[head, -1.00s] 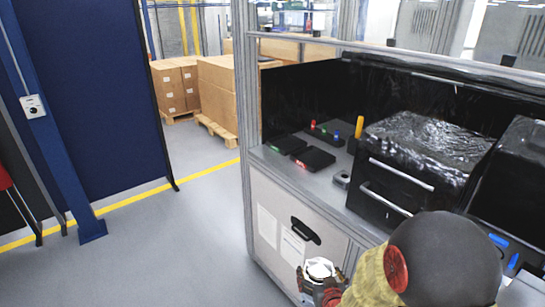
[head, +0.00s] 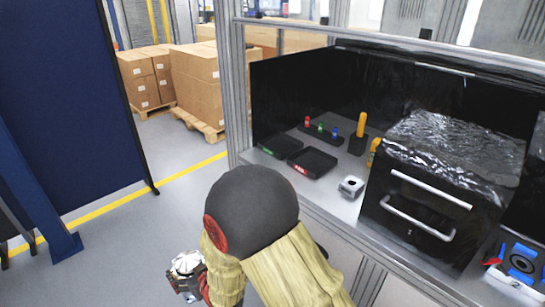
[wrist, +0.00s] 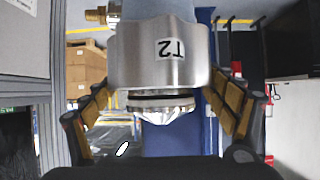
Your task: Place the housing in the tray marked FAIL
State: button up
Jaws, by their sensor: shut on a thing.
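The housing (head: 187,264) is a silver machined part with a round top, held over the floor at the lower left of the head view. In the wrist view the housing (wrist: 160,55) shows a white label, a dark ring and a brass fitting. My gripper (wrist: 160,100) is shut on it, with fingers on both sides. Two shallow black trays lie on the bench at its left end. One tray (head: 281,145) has a green marking; the other tray (head: 313,162), to its right, has a red marking. The wording is too small to read. My gripper is well apart from both trays.
A grey block (head: 351,187) sits right of the trays. Behind are a rack (head: 322,132) with red, green and blue items and a yellow-topped holder (head: 359,140). A black cabinet (head: 430,185) stands to the right. A frame post (head: 232,90) borders the bench's left end.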

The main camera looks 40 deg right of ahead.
aim_at(312, 162)
jog(key=i+u, duration=0.4)
jog(key=i, duration=0.2)
jog(key=i+l+u, duration=0.15)
jog(key=i+u, duration=0.2)
jog(key=i, duration=0.25)
jog(key=i+j+u, duration=0.15)
jog(key=i+u, duration=0.2)
jog(key=i, duration=0.3)
jog(key=i+u, duration=0.4)
jog(key=i, duration=0.25)
jog(key=z, duration=4)
